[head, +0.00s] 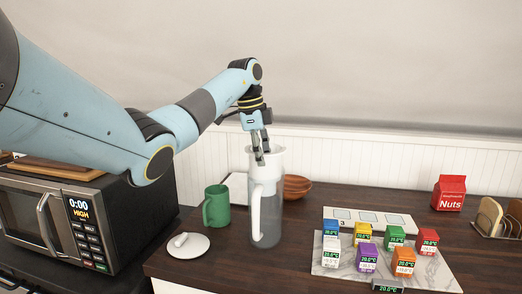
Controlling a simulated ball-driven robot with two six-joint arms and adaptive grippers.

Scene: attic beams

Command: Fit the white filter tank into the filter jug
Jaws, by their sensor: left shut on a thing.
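The filter jug (267,225) stands upright on the dark counter, with a clear grey body and a white handle on its near side. The white filter tank (276,160) shows at the jug's mouth, in line with it. White on white, I cannot tell where the tank ends and the jug's rim begins, or how deep the tank sits. My left gripper (261,155) points down at the jug's top and is shut on the tank. Its fingers hide part of the tank. My right gripper is not in view.
A white lid-like disc (183,246) with a knob and a green mug (216,206) are left of the jug. Brown bowls (296,187) stand behind it. A microwave (90,220) stands far left.

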